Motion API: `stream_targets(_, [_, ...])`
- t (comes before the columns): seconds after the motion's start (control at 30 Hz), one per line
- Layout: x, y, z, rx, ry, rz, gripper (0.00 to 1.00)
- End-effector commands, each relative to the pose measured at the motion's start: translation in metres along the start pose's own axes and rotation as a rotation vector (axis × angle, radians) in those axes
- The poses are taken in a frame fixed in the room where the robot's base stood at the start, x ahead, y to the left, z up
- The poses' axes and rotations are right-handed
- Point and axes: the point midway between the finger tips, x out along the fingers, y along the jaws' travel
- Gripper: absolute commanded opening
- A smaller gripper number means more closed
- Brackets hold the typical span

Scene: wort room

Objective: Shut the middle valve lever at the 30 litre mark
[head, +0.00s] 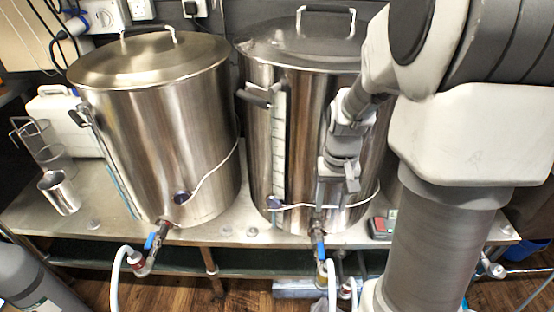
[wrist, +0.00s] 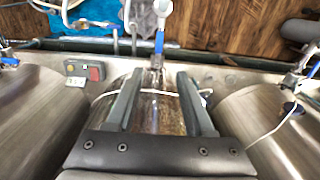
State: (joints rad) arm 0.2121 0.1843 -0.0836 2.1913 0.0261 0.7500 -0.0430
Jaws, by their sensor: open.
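The middle valve has a blue lever (head: 319,245) at the foot of the middle steel kettle (head: 302,120), pointing outward in line with its pipe. In the wrist view the blue lever (wrist: 159,42) lies beyond the fingertips, between them from side to side. My gripper (head: 336,198) is open and empty, pointing down in front of the kettle, above the valve and apart from the lever. Both its fingers (wrist: 159,82) show in the wrist view. A sight gauge with a scale (head: 279,150) runs up the kettle; its figures and level are too small to read.
The left kettle (head: 155,120) has its own blue lever (head: 150,240). A third valve (head: 490,268) shows at the right, partly behind my arm. White hoses (head: 116,275) hang in front of the bench. A small control box (head: 381,227) and a steel jug (head: 59,192) stand on the bench.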

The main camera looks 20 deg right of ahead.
Motion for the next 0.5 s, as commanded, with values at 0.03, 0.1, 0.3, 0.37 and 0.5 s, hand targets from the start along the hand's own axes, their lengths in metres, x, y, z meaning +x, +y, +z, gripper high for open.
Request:
stream_targets(0.03, [0.010, 0.003, -0.001, 0.006, -0.010, 0.001, 0.53])
stream_targets(0.1, [0.015, 0.004, -0.002, 0.010, -0.016, 0.002, 0.53])
stream_targets(0.3, [0.036, 0.004, -0.002, 0.011, -0.020, 0.002, 0.53])
stream_targets(0.37, [0.047, 0.004, -0.001, 0.011, -0.021, 0.002, 0.53])
stream_targets(0.5, [0.079, 0.004, 0.000, 0.011, -0.022, 0.002, 0.53])
